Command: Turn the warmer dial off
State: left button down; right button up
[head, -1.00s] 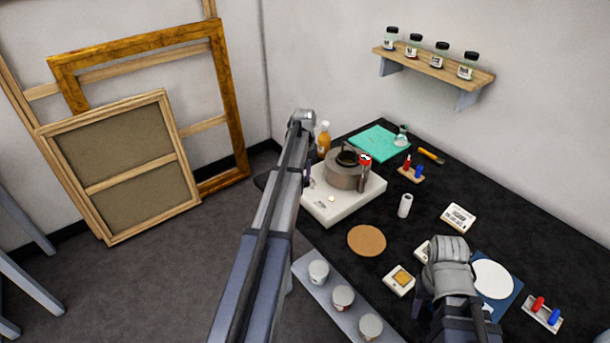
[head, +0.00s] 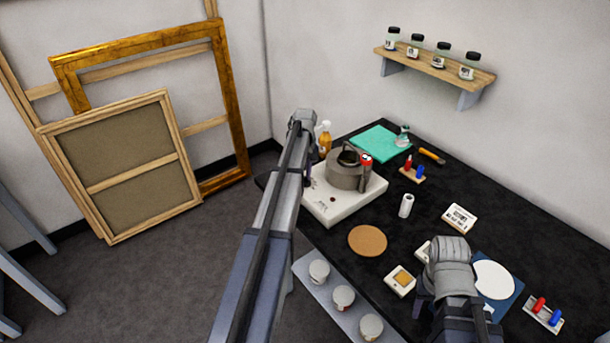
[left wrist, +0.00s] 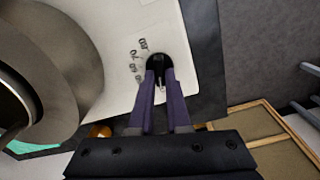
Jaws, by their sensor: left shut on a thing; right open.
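The warmer (head: 345,208) is a white box on the black table, with a grey metal pot (head: 345,174) on top. In the left wrist view its black dial (left wrist: 157,60) sits at the edge of the white top (left wrist: 115,60), with small printed marks beside it. My left gripper (left wrist: 160,72) is shut on the dial, its purple fingers covering part of it. A small dark red light (head: 333,200) shows on the warmer. My right gripper (head: 422,300) is open over the table's front right, its fingers partly hidden.
A cork disc (head: 367,241), a white cylinder (head: 406,206) and a labelled box (head: 460,217) lie right of the warmer. An orange bottle (head: 324,137) stands behind it. Several cups line a grey strip (head: 325,297) at the front. Frames (head: 215,95) lean on the left wall.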

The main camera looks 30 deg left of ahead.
pick_arm(q)
jog(key=c, duration=0.9)
grip_release()
notch_tip(320, 180, up, 8)
jog(key=p, duration=0.8)
jog(key=shift+f, duration=0.1)
pick_arm(e)
notch_tip(320, 180, up, 8)
jog(key=shift+f, duration=0.1)
